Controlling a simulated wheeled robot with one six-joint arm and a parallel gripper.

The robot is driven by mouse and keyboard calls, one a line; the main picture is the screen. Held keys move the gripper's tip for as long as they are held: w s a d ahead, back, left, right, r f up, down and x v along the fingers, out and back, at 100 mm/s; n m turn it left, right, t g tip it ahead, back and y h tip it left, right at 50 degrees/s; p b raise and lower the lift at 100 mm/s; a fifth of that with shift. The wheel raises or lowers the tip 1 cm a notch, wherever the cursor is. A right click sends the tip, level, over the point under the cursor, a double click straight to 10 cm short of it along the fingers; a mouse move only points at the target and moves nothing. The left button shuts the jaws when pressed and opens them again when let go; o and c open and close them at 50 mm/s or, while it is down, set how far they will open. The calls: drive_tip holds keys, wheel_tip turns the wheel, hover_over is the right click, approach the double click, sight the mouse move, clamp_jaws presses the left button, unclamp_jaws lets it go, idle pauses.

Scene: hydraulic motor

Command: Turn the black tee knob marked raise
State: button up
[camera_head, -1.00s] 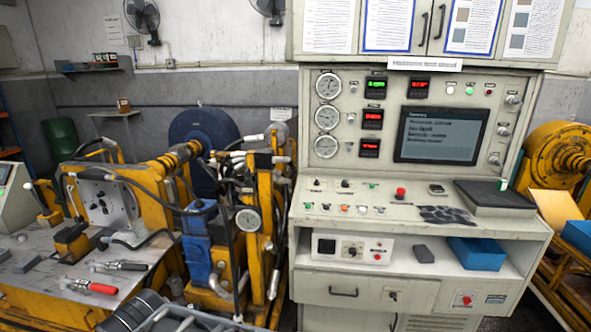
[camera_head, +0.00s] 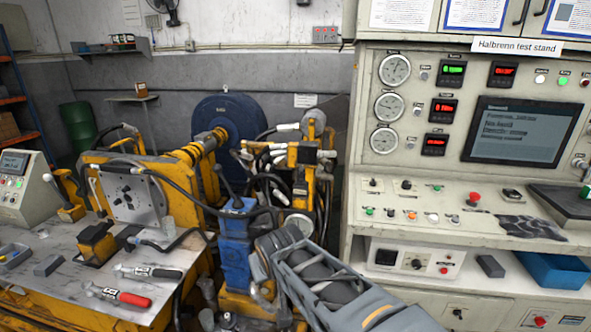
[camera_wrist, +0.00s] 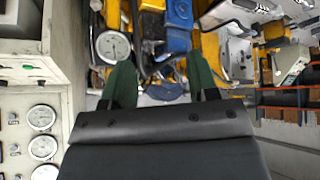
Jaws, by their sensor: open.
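Small black knobs sit on the grey console's sloped panel, one at its left end (camera_head: 372,183) and one beside it (camera_head: 405,185). Another dark knob (camera_head: 417,264) is on the white control box below, and one more (camera_head: 457,313) is on the drawer front. Their labels are too small to read, so I cannot tell which is marked raise. My arm reaches in from the bottom of the head view, left of the console. My gripper (camera_wrist: 161,82) shows two green fingers spread apart with nothing between them. It is away from the knobs.
The console (camera_head: 352,215) has a red mushroom button (camera_head: 474,199), a screen (camera_head: 520,130) and gauges (camera_head: 394,69). A blue bin (camera_head: 553,269) is on its lower shelf. Yellow machinery with a blue block (camera_head: 236,240) stands left. A metal bench (camera_head: 60,292) holds tools.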

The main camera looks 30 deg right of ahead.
drive_tip(key=w+d+r+m+t+h+b, duration=0.1)
drive_tip(key=w+d+r+t+h+b, duration=0.15)
drive_tip(key=w+d, duration=0.35)
drive_tip(key=w+d+r+m+t+h+b, duration=0.1)
drive_tip(key=w+d+t, duration=0.25)
drive_tip(key=d, duration=0.35)
drive_tip(key=t+b, duration=0.2)
drive_tip(key=t, duration=0.2)
approach(303, 170)
drive_tip(key=p+x, duration=0.1)
drive_tip(key=x, duration=0.8)
drive_tip(key=shift+w+p, duration=0.3)
drive_tip(key=shift+p, duration=0.05)
drive_tip(key=shift+x, duration=0.75)
drive_tip(key=shift+c, duration=0.3)
